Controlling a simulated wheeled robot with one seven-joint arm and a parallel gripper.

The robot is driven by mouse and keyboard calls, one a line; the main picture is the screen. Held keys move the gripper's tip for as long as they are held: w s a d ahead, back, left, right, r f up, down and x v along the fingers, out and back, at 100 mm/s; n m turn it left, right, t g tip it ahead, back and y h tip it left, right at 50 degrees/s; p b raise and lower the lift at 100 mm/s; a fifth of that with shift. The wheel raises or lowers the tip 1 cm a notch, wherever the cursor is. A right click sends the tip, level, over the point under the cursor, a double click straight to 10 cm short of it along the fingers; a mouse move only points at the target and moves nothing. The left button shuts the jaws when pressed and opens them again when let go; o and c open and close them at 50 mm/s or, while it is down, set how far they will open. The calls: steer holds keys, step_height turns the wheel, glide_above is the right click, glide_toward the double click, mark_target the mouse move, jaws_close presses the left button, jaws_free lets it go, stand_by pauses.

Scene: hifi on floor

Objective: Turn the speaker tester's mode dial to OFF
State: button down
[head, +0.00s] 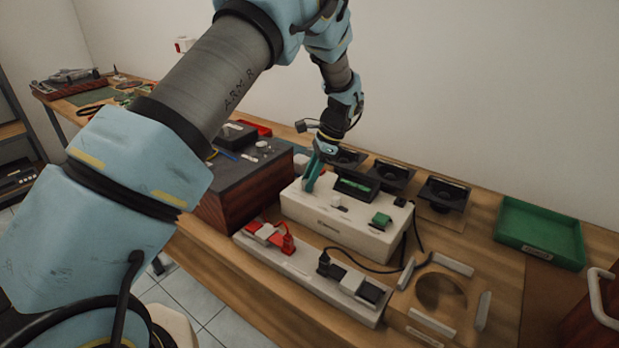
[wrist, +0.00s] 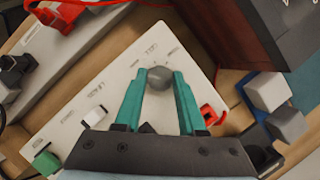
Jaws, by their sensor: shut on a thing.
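The speaker tester (head: 335,218) is a white box on the bench with a dark display unit (head: 357,186) showing green. My gripper (head: 312,178) reaches down onto its left part in the head view. In the wrist view my teal fingers (wrist: 160,82) are shut on a round grey dial (wrist: 159,76) on the white panel (wrist: 118,82). Small printed labels surround the dial, too small to read. I cannot tell which mark the dial points to. A red-framed switch (wrist: 212,115) lies to the right, and a green part (wrist: 46,162) at lower left.
A power strip (head: 300,268) with red and black plugs lies in front of the tester. A dark wooden box (head: 235,195) stands close on the left. Speakers (head: 443,194) stand behind, a green tray (head: 540,232) at right. A black cable runs beside the tester.

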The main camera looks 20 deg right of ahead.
steer(key=n+g, duration=0.1)
steer(key=n, duration=0.2)
steer(key=n+g, duration=0.1)
steer(key=n, duration=0.2)
steer(key=shift+w, duration=0.2)
steer(key=shift+g, duration=0.3)
steer(key=c, duration=0.5)
jaws_free()
steer(key=shift+r, duration=0.1)
steer(key=b+v, duration=0.3)
steer(key=v, duration=0.7)
steer(key=shift+r, duration=0.35)
steer(key=shift+d, duration=0.1)
